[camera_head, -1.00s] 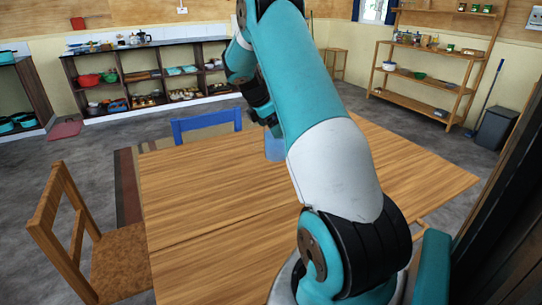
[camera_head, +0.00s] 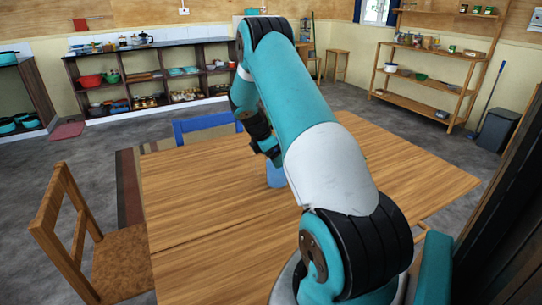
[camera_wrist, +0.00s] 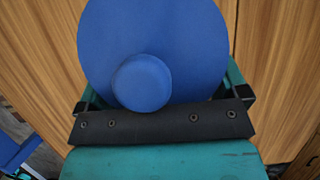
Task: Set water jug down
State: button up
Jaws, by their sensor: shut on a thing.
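The water jug (camera_wrist: 190,50) is blue, with a round top and a small round knob or cap on it. It fills the upper middle of the wrist view, between the fingers of my gripper (camera_wrist: 168,95), which is shut on it. In the head view a small part of the blue jug (camera_head: 276,175) shows at the far part of the wooden table (camera_head: 210,205), mostly hidden behind my arm. My gripper (camera_head: 268,155) is also largely hidden there. I cannot tell whether the jug's base touches the table.
A blue chair (camera_head: 207,123) stands at the table's far edge and a wooden chair (camera_head: 85,235) at its left. The visible tabletop is otherwise bare. Shelves with dishes (camera_head: 150,75) line the back wall. A wooden rack (camera_head: 425,85) and dark bin (camera_head: 497,130) stand at the right.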

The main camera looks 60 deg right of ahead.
jog(key=o, duration=1.4)
jog(key=shift+f, duration=0.1)
jog(key=shift+c, duration=0.2)
jog(key=v, duration=1.2)
jog(key=a+r+m+t+y, duration=0.1)
jog(key=a+r+t, duration=0.15)
jog(key=a, duration=0.95)
jog(key=a+r+m+t+y, duration=0.1)
jog(key=a+r, duration=0.3)
jog(key=a, duration=0.8)
jog(key=s+a+r+m+y, duration=0.1)
jog(key=s+a+y, duration=0.2)
jog(key=s+a, duration=0.8)
jog(key=s+a+r+m+g+y, duration=0.1)
jog(key=s+a+r+m+y, duration=0.1)
jog(key=s+a, duration=0.9)
jog(key=a+y, duration=0.1)
jog(key=a, duration=0.1)
jog(key=shift+s+a+r+b, duration=0.2)
jog(key=shift+a+b, duration=0.05)
jog(key=shift+b, duration=0.05)
